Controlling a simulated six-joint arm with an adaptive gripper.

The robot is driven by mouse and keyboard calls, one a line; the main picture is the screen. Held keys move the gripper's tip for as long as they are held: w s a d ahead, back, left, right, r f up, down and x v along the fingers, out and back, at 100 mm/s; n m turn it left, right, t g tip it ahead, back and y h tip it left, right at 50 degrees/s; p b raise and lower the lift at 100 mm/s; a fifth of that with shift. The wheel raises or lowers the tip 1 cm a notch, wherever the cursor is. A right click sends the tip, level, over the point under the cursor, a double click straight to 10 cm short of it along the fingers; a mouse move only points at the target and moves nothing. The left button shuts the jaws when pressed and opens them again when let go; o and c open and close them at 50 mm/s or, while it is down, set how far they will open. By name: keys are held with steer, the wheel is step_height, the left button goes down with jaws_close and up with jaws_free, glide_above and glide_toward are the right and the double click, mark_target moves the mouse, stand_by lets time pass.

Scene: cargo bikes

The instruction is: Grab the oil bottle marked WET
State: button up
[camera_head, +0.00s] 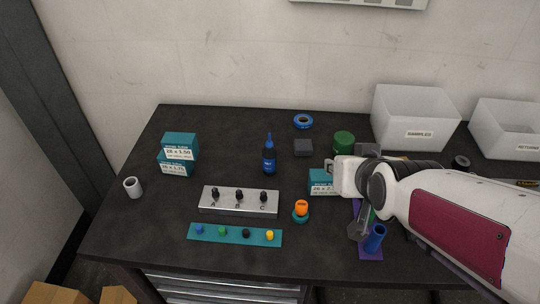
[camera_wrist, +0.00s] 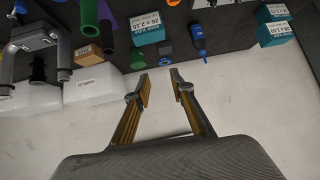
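A dark blue bottle (camera_head: 269,158) with a pointed nozzle stands upright near the middle of the table. It also shows in the wrist view (camera_wrist: 198,40), upside down, at upper right of centre. Its label has light lettering too small to read, so I cannot confirm WET. No second such bottle is clear. My gripper (camera_wrist: 162,86) is open and empty, its two fingers apart with only wall between them.
Teal boxes (camera_head: 179,145) stand at left. A grey block with knobs (camera_head: 238,204) and an orange-topped item (camera_head: 301,208) stand in front. Blue tape (camera_head: 303,121), a dark block (camera_head: 303,147) and a green cylinder (camera_head: 344,142) are near the bottle. White bins (camera_head: 414,112) stand back right.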

steer(key=w+a+f+t+y, duration=0.1)
steer(key=w+a+f+t, duration=0.25)
steer(key=w+a, duration=0.4)
steer(key=n+t+y, duration=0.2)
steer(key=t, duration=0.2)
glide_toward(269, 136)
steer(key=shift+w+f, duration=0.2)
steer(key=shift+w, duration=0.45)
steer(key=shift+w+f, duration=0.25)
steer(key=shift+w, duration=0.45)
steer(key=shift+a, duration=0.1)
steer(key=shift+x, duration=1.25)
steer(key=shift+r+x, duration=0.15)
steer(key=shift+x, duration=1.15)
steer(key=shift+r+x, duration=0.1)
steer(key=shift+x, duration=1.2)
steer(key=shift+a, duration=0.15)
jaws_close()
